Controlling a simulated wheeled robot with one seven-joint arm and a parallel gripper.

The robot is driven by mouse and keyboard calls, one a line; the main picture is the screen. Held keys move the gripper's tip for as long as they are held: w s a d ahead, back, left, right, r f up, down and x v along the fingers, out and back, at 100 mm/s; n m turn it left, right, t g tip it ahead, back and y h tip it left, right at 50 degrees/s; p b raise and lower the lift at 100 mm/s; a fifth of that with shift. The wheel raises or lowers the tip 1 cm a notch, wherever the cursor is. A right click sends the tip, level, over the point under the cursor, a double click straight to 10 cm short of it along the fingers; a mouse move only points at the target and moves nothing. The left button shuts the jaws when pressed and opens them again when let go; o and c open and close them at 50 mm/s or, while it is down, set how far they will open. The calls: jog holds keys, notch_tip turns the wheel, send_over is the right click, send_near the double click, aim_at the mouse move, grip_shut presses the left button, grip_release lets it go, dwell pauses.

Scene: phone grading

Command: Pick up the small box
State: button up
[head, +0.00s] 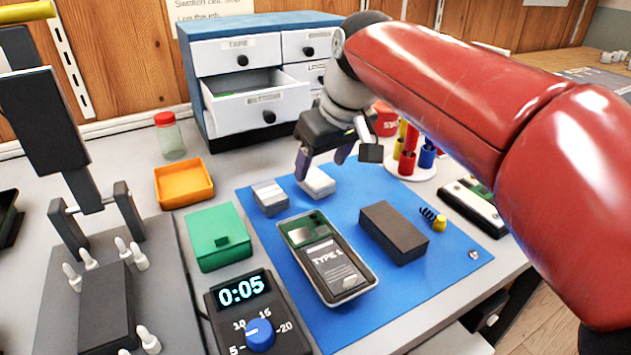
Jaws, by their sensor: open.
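My gripper (323,160) is open and points down over the back edge of the blue mat (263,232). A small white block-like box (319,184) sits on the mat just below its fingers, and I see nothing held. Whether the fingers reach around it or stay above it I cannot tell. A similar small grey-and-white box (270,198) lies just left of it. A dark flat box (393,233) lies on the mat to the right. A lidded green box (216,236) stands left of the mat. Which one is the task's small box is not clear.
An opened phone (327,258) lies mid-mat, with a spring and yellow piece (438,223) at right. A timer (256,310), orange tray (183,183), glass jar (169,136), drawer cabinet (250,70) with one drawer open, and a holder of coloured tools (409,165) surround it.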

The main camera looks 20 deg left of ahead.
aim_at(316, 177)
jog(key=x, duration=0.4)
jog(key=shift+r, duration=0.1)
jog(key=c, duration=1)
jog(key=shift+c, duration=0.2)
jog(key=shift+r, duration=0.1)
notch_tip(316, 177, up, 20)
jog(key=p, duration=0.4)
